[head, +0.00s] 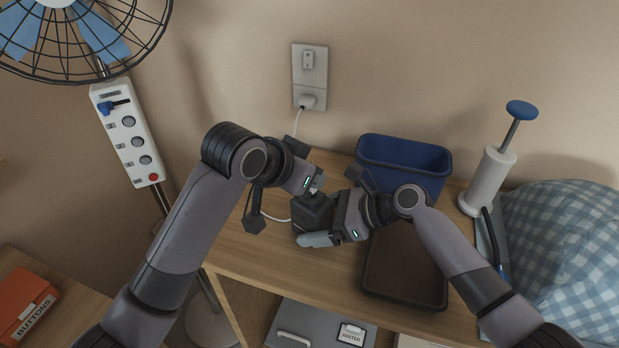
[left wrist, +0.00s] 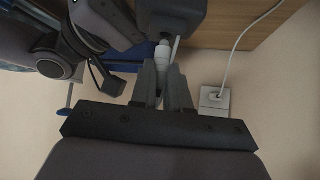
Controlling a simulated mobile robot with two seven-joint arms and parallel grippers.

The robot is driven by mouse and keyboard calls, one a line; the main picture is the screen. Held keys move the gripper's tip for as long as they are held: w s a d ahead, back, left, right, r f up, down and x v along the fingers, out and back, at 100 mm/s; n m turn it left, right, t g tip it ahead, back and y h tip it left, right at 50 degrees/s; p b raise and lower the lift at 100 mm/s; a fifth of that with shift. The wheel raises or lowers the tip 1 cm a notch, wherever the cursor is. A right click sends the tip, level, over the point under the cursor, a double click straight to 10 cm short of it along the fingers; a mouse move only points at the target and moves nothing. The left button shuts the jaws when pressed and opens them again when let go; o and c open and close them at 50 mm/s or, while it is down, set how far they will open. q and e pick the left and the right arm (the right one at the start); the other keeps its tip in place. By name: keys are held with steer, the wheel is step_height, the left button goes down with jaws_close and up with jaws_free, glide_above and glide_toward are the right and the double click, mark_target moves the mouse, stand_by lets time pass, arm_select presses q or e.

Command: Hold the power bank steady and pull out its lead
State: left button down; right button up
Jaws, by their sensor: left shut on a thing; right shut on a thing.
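The power bank (head: 312,212) is a dark block held above the wooden table top. My right gripper (head: 318,226) is shut on it from the right, with a pale grey finger along its near side. It also fills the top of the left wrist view (left wrist: 172,16). My left gripper (head: 314,188) is shut on the white plug (left wrist: 163,54) of the lead, just above the power bank. The plug's end meets the block; how deep it sits cannot be told. The white lead (head: 272,217) loops left of the power bank, partly hidden by my left arm.
A wall socket (head: 310,72) holds a white plug with a cord running down. A blue bin (head: 404,157), a brown tray (head: 405,299), a white pump (head: 488,180) and a checked cushion (head: 570,235) lie right. A power strip (head: 128,140) and fan (head: 90,30) stand left.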

arm_select(q)
steer(key=shift+r, duration=2.85)
steer(key=w+a+f+m+g+h, duration=0.2)
steer(key=w+a+f+m+g, duration=0.1)
steer(key=w+a+f, duration=0.5)
steer(key=shift+w+a+f+m, duration=0.15)
steer(key=shift+a+f+m, duration=0.45)
steer(key=shift+a+m, duration=0.35)
steer(key=shift+a, duration=0.1)
steer(key=shift+f, duration=0.1)
steer(key=shift+f, duration=3.8)
